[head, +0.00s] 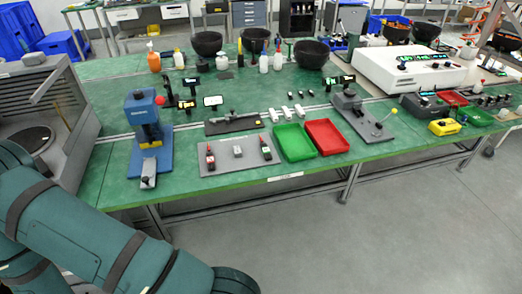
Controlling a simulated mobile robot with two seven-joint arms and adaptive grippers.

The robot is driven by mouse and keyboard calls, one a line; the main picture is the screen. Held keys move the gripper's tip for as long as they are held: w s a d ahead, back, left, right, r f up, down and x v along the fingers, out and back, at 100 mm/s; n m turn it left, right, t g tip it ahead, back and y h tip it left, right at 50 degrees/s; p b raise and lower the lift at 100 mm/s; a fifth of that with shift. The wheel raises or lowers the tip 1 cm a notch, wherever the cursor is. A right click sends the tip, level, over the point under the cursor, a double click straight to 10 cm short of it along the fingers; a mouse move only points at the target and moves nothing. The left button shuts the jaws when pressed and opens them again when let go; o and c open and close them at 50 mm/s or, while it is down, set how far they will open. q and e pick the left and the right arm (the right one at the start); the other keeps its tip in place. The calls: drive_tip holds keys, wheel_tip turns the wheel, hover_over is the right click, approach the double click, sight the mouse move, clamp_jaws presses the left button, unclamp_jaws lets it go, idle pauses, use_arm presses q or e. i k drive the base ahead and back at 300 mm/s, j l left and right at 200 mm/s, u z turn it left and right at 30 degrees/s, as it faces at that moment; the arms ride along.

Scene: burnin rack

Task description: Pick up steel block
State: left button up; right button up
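A small light-grey metal block (238,151) sits on a grey mat (225,164) near the front edge of the green table. Another silver, block-like piece (148,172) is at the front foot of the blue press (150,135). I cannot tell for certain which of the two is the steel block. My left arm crosses the lower left, with its visible end over the floor in front of the table. Neither gripper shows.
A green tray (293,154) and a red tray (341,148) stand right of the mat. A grey lever fixture (362,118) is beyond them. A grey louvred machine (74,120) is at the left. Bottles and black bowls (207,43) stand behind. The front floor is clear.

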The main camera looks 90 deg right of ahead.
sight(237, 151)
drive_tip(key=z, duration=2.85)
drive_tip(key=i+j+z, duration=0.1)
drive_tip(key=z, duration=0.2)
drive_tip(key=i+j+z, duration=0.1)
drive_tip(key=j+z, duration=0.2)
